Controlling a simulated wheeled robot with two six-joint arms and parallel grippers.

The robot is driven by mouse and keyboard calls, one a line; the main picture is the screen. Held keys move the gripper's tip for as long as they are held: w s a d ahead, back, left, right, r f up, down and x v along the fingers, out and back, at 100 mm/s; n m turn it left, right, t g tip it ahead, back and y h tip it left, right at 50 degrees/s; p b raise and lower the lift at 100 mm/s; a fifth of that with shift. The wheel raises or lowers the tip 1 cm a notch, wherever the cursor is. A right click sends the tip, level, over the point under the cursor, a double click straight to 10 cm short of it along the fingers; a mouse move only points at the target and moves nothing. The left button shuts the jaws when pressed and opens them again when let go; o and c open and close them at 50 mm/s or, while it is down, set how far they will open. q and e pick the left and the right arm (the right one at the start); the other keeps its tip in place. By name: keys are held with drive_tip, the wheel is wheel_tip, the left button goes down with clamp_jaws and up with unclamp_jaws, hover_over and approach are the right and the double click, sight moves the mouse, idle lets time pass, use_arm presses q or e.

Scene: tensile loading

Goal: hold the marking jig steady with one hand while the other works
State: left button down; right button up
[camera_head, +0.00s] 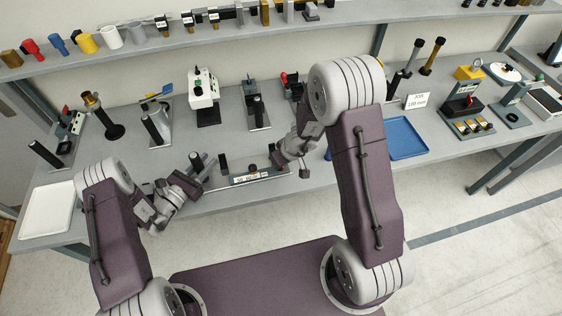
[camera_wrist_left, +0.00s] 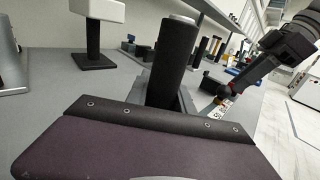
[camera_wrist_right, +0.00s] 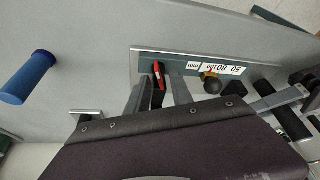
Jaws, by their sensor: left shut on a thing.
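The marking jig (camera_head: 262,177) is a long bar with a white numbered label, lying along the bench's front edge. It also shows in the right wrist view (camera_wrist_right: 145,58), with a black ball knob (camera_wrist_right: 212,86). My left gripper (camera_head: 202,168) is at the jig's left end, shut on a black upright handle (camera_wrist_left: 168,65); its fingertips are mostly hidden in the left wrist view. My right gripper (camera_wrist_right: 157,90) is over the jig's other end. A small red and black piece (camera_wrist_right: 158,76) sits between its fingers; whether they clamp it is unclear.
A white tray (camera_head: 45,212) lies at the bench's left end and a blue tray (camera_head: 408,140) right of my right arm. Several test devices (camera_head: 203,92) stand behind the jig. A blue cylinder (camera_wrist_right: 28,78) stands near my right gripper. The shelf above holds small samples.

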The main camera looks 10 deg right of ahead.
drive_tip(key=v, duration=0.7)
drive_tip(key=shift+r, duration=0.2)
drive_tip(key=shift+s, duration=0.1)
